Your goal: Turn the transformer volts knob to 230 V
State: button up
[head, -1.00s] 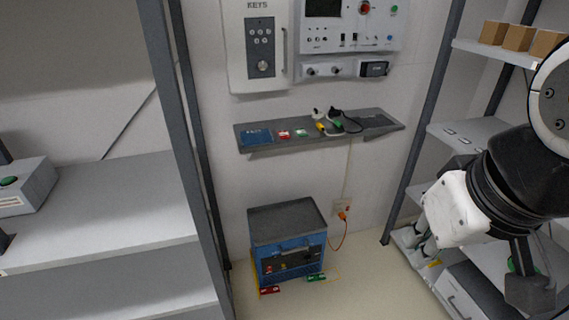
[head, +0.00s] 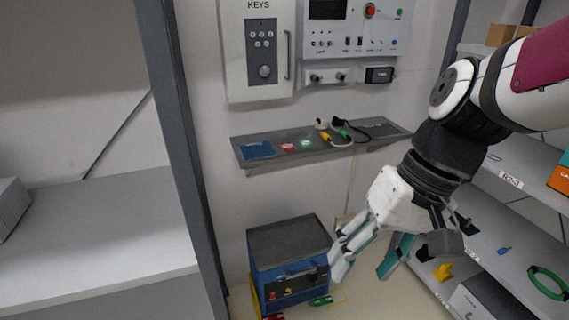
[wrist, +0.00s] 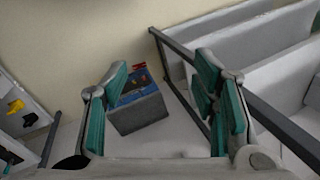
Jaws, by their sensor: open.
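The blue box with a dark grey top (head: 290,260) stands on the floor against the back wall; it looks like the transformer. Its front panel (head: 292,284) carries small red and yellow parts and a dark handle, too small for me to tell a volts knob or its setting. The box also shows in the wrist view (wrist: 140,108), between my fingers in the picture. My gripper (head: 367,262) is open and empty, with teal finger pads, to the right of the box in the head view. It also shows in the wrist view (wrist: 160,98). Its fingers overlap the box's right edge; contact cannot be told.
A wall shelf (head: 240,152) with cables and small coloured items hangs above the box. A KEYS cabinet (head: 260,50) and control panel (head: 350,42) are above it. Racks stand at left (head: 100,225) and right (head: 500,240). Red and green clips (head: 321,300) lie before the box.

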jog(key=w+a+f+m+g+y+b, duration=0.1)
jog(key=w+a+f+y+b, duration=0.25)
jog(key=w+f, duration=0.45)
jog(key=w+a+f+m+g+y+b, duration=0.1)
jog(key=w+a+f+m+y+b, duration=0.1)
jog(key=w+f+y+b, duration=0.5)
jog(key=w+d+f+m+t+y+b, duration=0.1)
jog(key=w+d+f+m+t+b, duration=0.2)
jog(key=w+f, duration=0.55)
jog(key=w+f+m+t+y+b, duration=0.2)
jog(key=w+f+t+b, duration=0.3)
jog(key=f, duration=0.6)
jog(key=w+d+f+m+t+h+b, duration=0.1)
jog(key=w+d+f+m+t+b, duration=0.15)
jog(key=f, duration=0.65)
jog(key=w+d+f+m+t+h+b, duration=0.1)
jog(key=w+d+f+m+t+h, duration=0.2)
jog(key=f, duration=0.5)
jog(key=m+t+h+b, duration=0.6)
jog(key=m+h+b, duration=0.3)
jog(key=b, duration=0.1)
send_near(315, 282)
jog(key=w+f, duration=0.2)
jog(key=w, duration=0.6)
jog(key=shift+w+a+n+y, duration=0.25)
jog(key=shift+w+a, duration=0.4)
jog(key=shift+w, duration=0.05)
jog(key=c, duration=1.2)
